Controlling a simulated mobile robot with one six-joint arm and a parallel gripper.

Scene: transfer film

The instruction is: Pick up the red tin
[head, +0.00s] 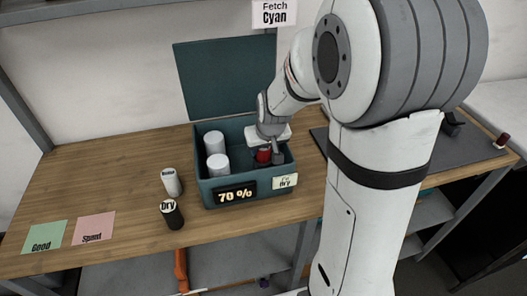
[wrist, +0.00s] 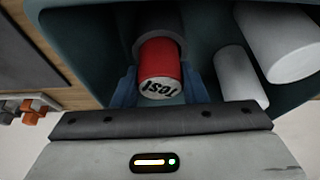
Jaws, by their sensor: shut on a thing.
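The red tin (wrist: 158,60) has a pale end with dark lettering. In the wrist view it sits between the blue fingers of my gripper (wrist: 160,88), which is shut on it. Its far end meets a dark grey round holder (wrist: 155,20) inside the teal box (wrist: 110,60). I cannot tell whether it is clear of the holder. In the head view my gripper (head: 272,152) reaches down into the right part of the box (head: 203,185), and the red tin (head: 263,155) shows partly behind it.
Two white cylinders (head: 217,164) stand in the box's left part. A white tin (head: 171,182) and a black tin (head: 171,214) stand left of the box. Green (head: 45,237) and pink (head: 93,228) cards lie at far left. A wall sign (head: 274,13) reads "Fetch Cyan".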

